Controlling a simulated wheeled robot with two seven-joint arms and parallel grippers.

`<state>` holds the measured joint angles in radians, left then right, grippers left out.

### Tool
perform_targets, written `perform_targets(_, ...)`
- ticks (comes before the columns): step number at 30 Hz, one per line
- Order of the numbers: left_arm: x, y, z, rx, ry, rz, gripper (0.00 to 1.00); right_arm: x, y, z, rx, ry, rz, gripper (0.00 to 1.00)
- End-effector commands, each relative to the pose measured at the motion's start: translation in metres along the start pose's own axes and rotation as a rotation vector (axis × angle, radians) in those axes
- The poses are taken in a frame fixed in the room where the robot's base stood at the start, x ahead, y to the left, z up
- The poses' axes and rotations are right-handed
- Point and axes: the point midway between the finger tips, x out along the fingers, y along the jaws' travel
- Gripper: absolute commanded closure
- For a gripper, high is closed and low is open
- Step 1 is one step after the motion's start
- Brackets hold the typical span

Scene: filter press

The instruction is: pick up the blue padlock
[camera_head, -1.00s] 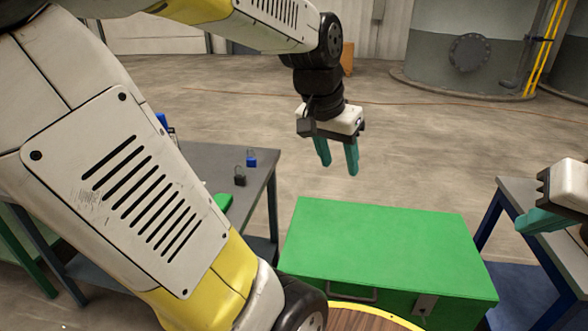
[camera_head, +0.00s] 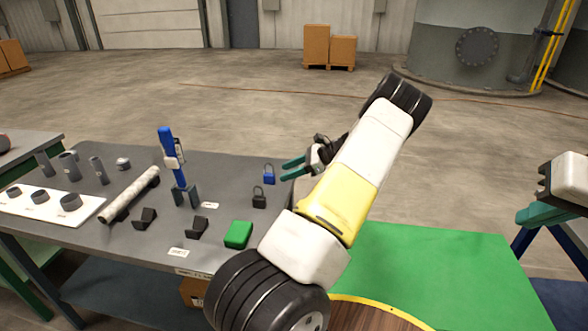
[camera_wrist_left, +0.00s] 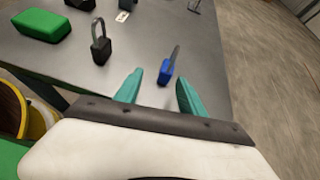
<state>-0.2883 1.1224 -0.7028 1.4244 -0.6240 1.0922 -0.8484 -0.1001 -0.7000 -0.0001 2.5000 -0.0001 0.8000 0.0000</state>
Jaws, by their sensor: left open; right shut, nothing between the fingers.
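The blue padlock (camera_head: 269,175) stands on the grey table near its right edge. It also shows in the left wrist view (camera_wrist_left: 166,72), just beyond the gap between the fingers. My left gripper (camera_head: 292,168) is open and empty, with its teal fingers pointing left at the blue padlock from the table's right edge. The fingers look close to the padlock but not around it. In the left wrist view, the left gripper (camera_wrist_left: 158,90) has its fingers apart. My right gripper (camera_head: 530,215) is shut and empty at the far right.
A black padlock (camera_head: 259,198) stands just in front of the blue one. A green block (camera_head: 238,235), a blue upright tool (camera_head: 172,160) and a roller (camera_head: 130,195) are on the grey table (camera_head: 225,170).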

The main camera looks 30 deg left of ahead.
Motion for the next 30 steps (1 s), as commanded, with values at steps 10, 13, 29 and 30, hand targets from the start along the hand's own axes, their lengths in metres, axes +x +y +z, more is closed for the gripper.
perform_targets(10,0.023,-0.017,-0.012,0.111,-0.133,-0.048,0.53,0.0,0.0,0.0,0.0,0.0,0.0,1.0)
perform_targets(13,0.035,-0.017,-0.01,0.11,-0.131,-0.047,0.53,0.0,0.0,0.0,0.0,0.0,0.0,1.0)
perform_targets(29,0.087,-0.016,-0.003,0.109,-0.128,-0.049,0.53,0.0,0.0,0.0,0.0,0.0,0.0,1.0)
perform_targets(30,0.087,-0.016,-0.003,0.109,-0.128,-0.049,0.53,0.0,0.0,0.0,0.0,0.0,0.0,1.0)
